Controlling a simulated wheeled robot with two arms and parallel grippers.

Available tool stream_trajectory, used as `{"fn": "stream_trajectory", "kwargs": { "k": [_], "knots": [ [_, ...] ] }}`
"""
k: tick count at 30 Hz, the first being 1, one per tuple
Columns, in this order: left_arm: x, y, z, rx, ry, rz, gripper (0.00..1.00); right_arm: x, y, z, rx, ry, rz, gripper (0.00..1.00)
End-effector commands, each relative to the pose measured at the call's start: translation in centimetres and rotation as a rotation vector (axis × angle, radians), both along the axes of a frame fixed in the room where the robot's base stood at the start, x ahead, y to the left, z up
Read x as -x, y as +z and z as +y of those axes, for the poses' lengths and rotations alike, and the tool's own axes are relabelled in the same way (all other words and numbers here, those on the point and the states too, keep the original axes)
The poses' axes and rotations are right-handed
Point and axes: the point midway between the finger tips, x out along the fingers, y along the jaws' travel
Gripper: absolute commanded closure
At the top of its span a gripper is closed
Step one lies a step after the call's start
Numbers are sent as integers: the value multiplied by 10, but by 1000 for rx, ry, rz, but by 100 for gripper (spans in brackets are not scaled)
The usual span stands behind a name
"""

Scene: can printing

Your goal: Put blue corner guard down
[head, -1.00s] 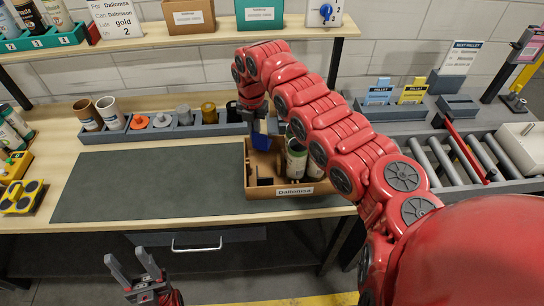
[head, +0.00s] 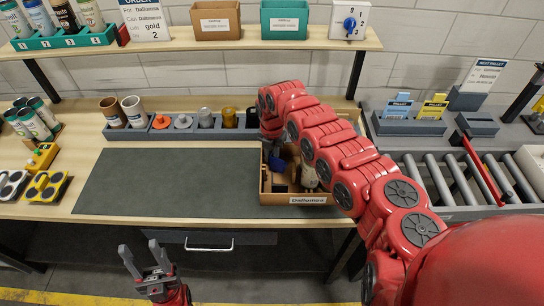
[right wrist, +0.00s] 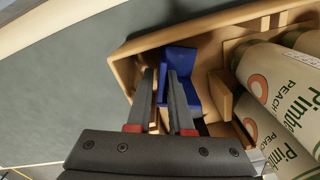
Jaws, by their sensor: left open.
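The blue corner guard (head: 277,163) is at the left inside of the open cardboard box (head: 275,199). It also shows in the right wrist view (right wrist: 197,92), low between the box walls. My right gripper (head: 271,148) reaches down into the box from above. In the right wrist view its fingers (right wrist: 161,78) are on either side of part of the blue guard and appear closed on it. Whether the guard touches the box floor is unclear. My left gripper (head: 143,250) is open and empty, below the table's front edge.
Cream cans (right wrist: 275,80) fill the box's right side, close to the guard. A grey mat (head: 165,185) left of the box is clear. A row of grey holders (head: 160,131) stands behind it, and a roller conveyor (head: 450,180) lies to the right.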

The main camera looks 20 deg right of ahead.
Motion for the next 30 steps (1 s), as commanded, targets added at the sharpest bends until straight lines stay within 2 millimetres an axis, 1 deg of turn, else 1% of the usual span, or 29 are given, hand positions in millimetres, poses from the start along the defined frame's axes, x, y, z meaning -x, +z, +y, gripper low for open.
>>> {"fn": "stream_trajectory", "kwargs": {
  "k": [7, 10, 11, 14, 17, 21, 24, 27, 30],
  "knots": [
    [0, 1, 0, 0, 0, 0, 50, 0, 1, 0, 0, 0, 0, 81],
    [0, 7, 0, 0, 0, 0, 50, 0, 7, 0, 0, 0, 0, 81],
    [0, 2, 0, 0, 0, 0, 50, -1, 8, -1, 0, -1, -1, 81],
    [0, -4, 0, 0, 0, 0, 50, -1, 23, -3, 2, -3, -2, 81],
    [0, -12, 0, 0, 0, 0, 50, -2, 44, -2, 2, -2, -5, 81],
    [0, -23, 0, 0, 0, 0, 50, -2, 77, -1, 2, -1, -5, 81],
    [0, -29, 0, 0, 0, 0, 50, -1, 96, 0, 1, 0, -3, 81],
    [0, -32, 0, 0, 0, 0, 50, -1, 112, 0, 0, 0, -5, 81],
    [0, -34, 0, 0, 0, 0, 50, 0, 120, 0, 1, -1, 0, 81]
  ]
}}
